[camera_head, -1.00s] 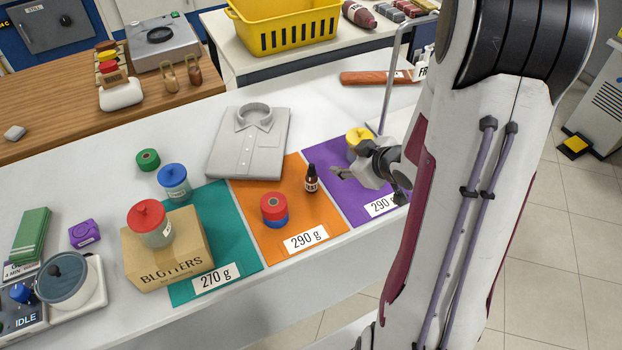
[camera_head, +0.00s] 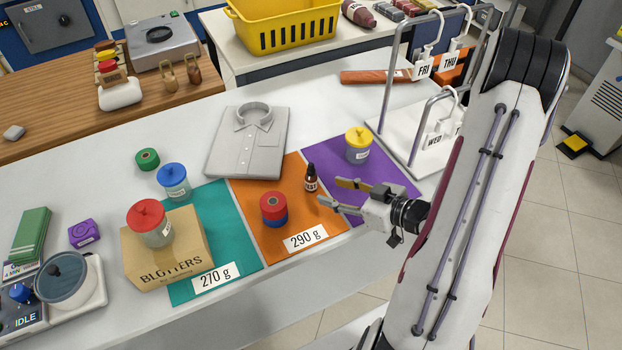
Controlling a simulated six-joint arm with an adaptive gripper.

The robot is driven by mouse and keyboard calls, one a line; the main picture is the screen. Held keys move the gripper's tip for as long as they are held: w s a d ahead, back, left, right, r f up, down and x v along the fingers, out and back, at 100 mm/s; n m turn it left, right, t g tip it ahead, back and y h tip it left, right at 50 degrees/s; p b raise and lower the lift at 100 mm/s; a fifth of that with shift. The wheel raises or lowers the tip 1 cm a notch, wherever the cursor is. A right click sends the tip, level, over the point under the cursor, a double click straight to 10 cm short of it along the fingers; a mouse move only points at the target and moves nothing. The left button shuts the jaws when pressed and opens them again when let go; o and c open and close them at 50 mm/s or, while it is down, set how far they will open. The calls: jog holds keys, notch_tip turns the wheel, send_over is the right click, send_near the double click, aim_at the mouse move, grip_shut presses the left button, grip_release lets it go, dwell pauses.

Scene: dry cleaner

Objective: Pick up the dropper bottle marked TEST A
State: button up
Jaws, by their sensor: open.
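A small dark brown dropper bottle (camera_head: 311,178) with a black top and a pale label stands upright on the orange mat (camera_head: 283,233), near its right edge. Its label is too small to read. My gripper (camera_head: 332,193) is open and empty, just right of the bottle and low over the purple mat. Its two fingers point left towards the bottle, one fingertip near its right side and the other in front. I cannot tell whether they touch it.
Red and blue rolls (camera_head: 273,208) are stacked left of the bottle. A yellow-lidded jar (camera_head: 358,146) stands behind my gripper on the purple mat (camera_head: 319,147). A folded grey shirt (camera_head: 247,145) lies behind left. A metal rack (camera_head: 402,115) with day tags stands at the right.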

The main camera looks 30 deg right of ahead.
aim_at(316, 184)
jog(key=shift+w, duration=0.1)
dwell(0.3)
jog(key=shift+x, duration=1.05)
jog(key=shift+w+f, duration=0.1)
jog(key=shift+w, duration=0.05)
jog(key=shift+w, duration=0.1)
jog(key=shift+d+x, duration=0.15)
jog(key=shift+x, duration=1.1)
jog(key=shift+d+x, duration=0.1)
jog(key=shift+x, duration=1.15)
jog(key=shift+w, duration=0.1)
grip_shut()
